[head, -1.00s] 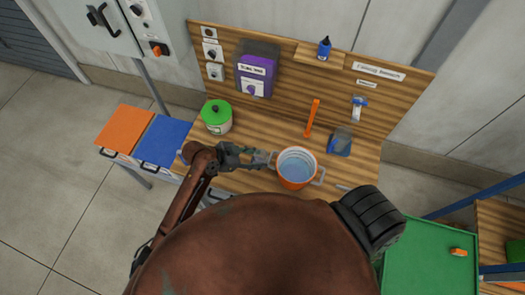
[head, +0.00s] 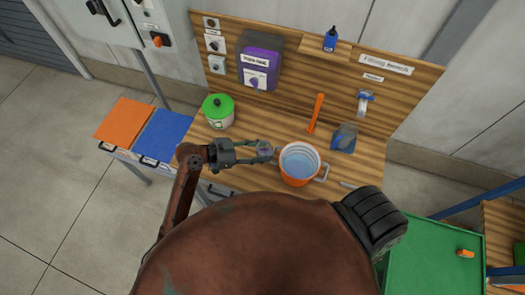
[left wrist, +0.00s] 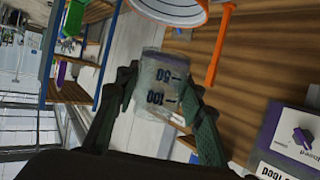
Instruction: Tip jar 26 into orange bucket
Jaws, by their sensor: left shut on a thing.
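My left gripper (head: 268,150) is shut on a small clear jar (head: 265,149), just left of the orange bucket (head: 299,179). In the left wrist view, the jar (left wrist: 160,88) sits between both fingers and carries dark marks reading 50 and 100, upside down. I see no number 26 on it, and I cannot tell its tilt or what it contains. The bucket stands upright on the bench, with a pale, bluish inside and side handles. Its rim also shows at the top of the left wrist view (left wrist: 172,14). My right gripper is not in view.
A green-lidded pot (head: 219,111) stands behind my left gripper. An orange stick (head: 316,113) and a blue scoop-like item (head: 343,138) are behind the bucket. A purple box (head: 260,68) is on the back panel. Orange (head: 124,119) and blue (head: 165,134) panels are at left.

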